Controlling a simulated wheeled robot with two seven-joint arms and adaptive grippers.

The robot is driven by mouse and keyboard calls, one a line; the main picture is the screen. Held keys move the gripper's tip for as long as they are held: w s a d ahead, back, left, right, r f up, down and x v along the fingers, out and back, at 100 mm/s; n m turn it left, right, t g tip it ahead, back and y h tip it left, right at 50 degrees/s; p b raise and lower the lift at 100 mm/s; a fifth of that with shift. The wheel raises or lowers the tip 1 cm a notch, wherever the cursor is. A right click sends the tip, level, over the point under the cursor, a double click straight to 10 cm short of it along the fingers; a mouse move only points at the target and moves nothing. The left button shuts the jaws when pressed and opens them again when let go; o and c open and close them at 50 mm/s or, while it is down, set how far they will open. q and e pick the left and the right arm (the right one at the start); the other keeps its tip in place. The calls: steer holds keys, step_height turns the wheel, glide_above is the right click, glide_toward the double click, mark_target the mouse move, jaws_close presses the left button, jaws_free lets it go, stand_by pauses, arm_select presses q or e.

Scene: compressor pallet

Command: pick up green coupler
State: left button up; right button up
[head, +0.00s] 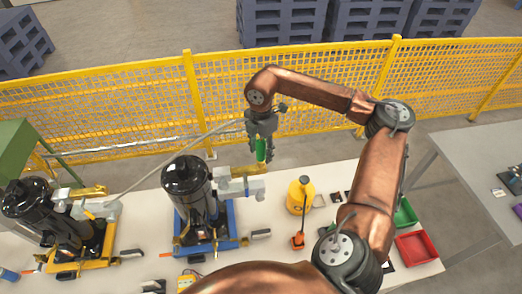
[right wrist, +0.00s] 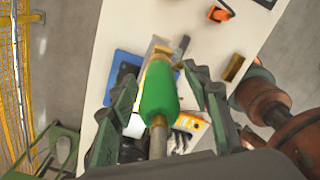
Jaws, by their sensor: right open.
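The green coupler (head: 261,150) hangs upright in the air above the far edge of the table, between the fingers of my right gripper (head: 262,156). In the right wrist view the green coupler (right wrist: 158,93) is a thick green sleeve with a brass-coloured end and a grey rod below. My right gripper (right wrist: 160,78) is open, with one finger on each side of the coupler and gaps showing. A thin grey hose (head: 165,163) runs from the left compressor up towards the gripper; its join to the coupler is hidden. My left gripper is not in view.
Two black compressors stand on the table (head: 270,245), one on a yellow base (head: 97,262), one on a blue base (head: 230,218). A yellow container (head: 300,197), a green bin (head: 406,213) and a red bin (head: 417,247) stand right. A yellow mesh fence (head: 130,110) runs behind.

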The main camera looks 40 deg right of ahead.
steer(key=shift+f, duration=0.65)
steer(key=shift+c, duration=0.6)
jaws_close()
